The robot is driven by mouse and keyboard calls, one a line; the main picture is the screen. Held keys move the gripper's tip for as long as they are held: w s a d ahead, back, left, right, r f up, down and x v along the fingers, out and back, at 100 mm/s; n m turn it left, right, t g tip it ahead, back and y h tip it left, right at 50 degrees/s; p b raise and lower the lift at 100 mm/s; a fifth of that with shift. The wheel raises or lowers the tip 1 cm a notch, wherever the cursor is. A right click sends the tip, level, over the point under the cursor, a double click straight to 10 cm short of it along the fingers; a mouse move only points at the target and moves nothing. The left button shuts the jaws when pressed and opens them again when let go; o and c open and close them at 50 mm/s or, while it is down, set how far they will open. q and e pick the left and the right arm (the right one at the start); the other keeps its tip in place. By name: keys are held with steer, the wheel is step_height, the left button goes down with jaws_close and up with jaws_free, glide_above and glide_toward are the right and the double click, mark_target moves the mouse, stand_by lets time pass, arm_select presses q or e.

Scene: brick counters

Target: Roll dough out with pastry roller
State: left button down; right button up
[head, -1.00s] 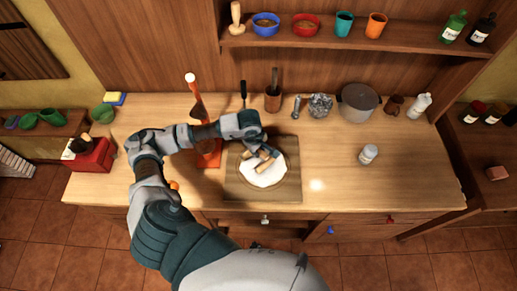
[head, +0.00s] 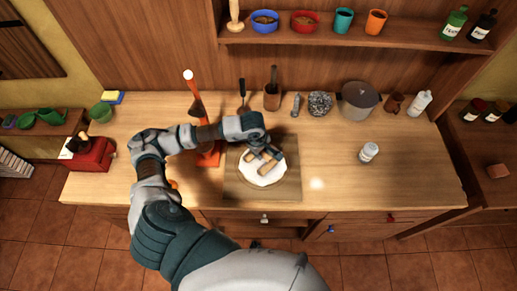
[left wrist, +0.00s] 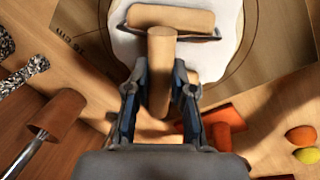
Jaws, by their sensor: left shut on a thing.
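My left gripper (head: 260,147) is shut on the wooden handle of the pastry roller (head: 265,163). In the left wrist view, my left gripper (left wrist: 160,92) has a finger on each side of the handle, and the roller's wooden cylinder (left wrist: 171,17) lies crosswise beyond it. The dough (head: 262,181) is a flat, white, roundish sheet on the pastry board (head: 235,188). The roller is over the dough, at its upper part in the head view. Whether it touches the dough is hard to tell. The gripper hides part of the dough's far edge. My right gripper is not in view.
An orange-red stand (head: 208,155) is left of the board.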

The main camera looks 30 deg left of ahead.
mark_target(270, 159)
arm_select(q)
steer(key=shift+s+d, duration=0.2)
steer(key=shift+d, duration=0.45)
steer(key=shift+s+d+f+b, duration=0.15)
steer(key=shift+d+b, duration=0.15)
steer(key=shift+d, duration=0.2)
steer(key=shift+s+d+f+b, duration=0.1)
steer(key=shift+d+b, duration=0.15)
steer(key=shift+d, duration=0.2)
steer(key=shift+s+d, duration=0.2)
steer(key=shift+d, duration=0.3)
steer(key=shift+r, duration=0.5)
step_height(270, 159, up, 6)
steer(key=p, duration=0.2)
steer(key=shift+w+a+f+p, duration=0.15)
steer(key=shift+p, duration=0.25)
steer(key=shift+r, duration=0.3)
